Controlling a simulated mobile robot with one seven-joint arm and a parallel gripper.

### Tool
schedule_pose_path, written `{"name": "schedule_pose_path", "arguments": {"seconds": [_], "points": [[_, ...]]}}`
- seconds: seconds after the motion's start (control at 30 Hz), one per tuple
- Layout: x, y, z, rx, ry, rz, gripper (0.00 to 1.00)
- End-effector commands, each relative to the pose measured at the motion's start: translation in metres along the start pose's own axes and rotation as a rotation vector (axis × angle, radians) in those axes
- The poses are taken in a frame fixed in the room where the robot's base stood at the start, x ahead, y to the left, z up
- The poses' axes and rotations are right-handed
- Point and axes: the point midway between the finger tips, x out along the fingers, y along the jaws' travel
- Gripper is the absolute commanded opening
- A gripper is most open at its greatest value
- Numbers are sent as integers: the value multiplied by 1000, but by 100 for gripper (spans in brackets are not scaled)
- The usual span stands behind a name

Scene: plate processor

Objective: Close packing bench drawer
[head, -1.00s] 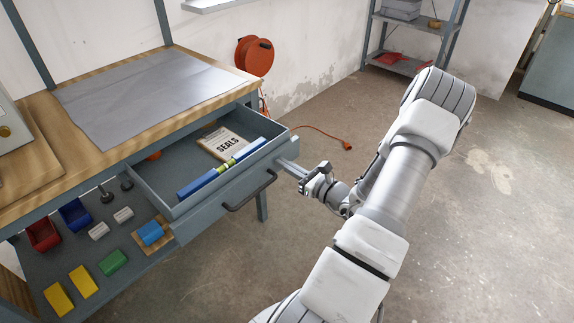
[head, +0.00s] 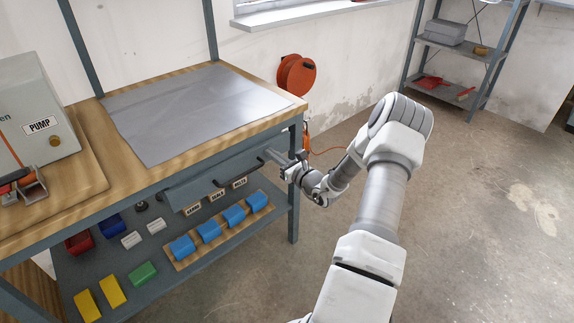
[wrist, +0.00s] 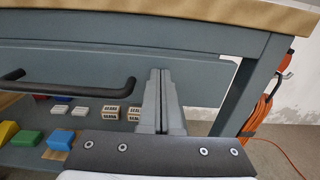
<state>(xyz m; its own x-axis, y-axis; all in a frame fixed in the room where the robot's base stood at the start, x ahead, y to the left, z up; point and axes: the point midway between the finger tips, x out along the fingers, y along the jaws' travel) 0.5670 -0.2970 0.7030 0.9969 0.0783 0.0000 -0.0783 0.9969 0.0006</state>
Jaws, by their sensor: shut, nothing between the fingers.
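The grey drawer front (head: 213,174) sits under the bench top in the head view, and no drawer interior shows. Whether it is fully flush I cannot tell. In the wrist view the drawer front (wrist: 204,83) fills the middle, with its dark bar handle (wrist: 75,84) at left. My gripper (head: 270,154) is at the right end of the drawer front, right of the handle. In the wrist view its closed fingers (wrist: 160,73) point at the panel with nothing between them. They look at or very near its surface; contact is not clear.
The packing bench's wooden top (head: 235,121) carries a grey mat (head: 195,105) and a pump unit (head: 35,115). The lower shelf holds blue blocks (head: 208,231), yellow blocks (head: 112,290) and bins. An orange cable reel (head: 296,75) hangs on the wall. Floor at right is clear.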

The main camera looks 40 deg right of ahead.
Motion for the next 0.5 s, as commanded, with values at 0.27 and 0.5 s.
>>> {"name": "schedule_pose_path", "arguments": {"seconds": [0.27, 0.5], "points": [[36, 0, -1, -1, -1, 1, 0], [45, 0, 0, 0, -1, 0, 0]]}}
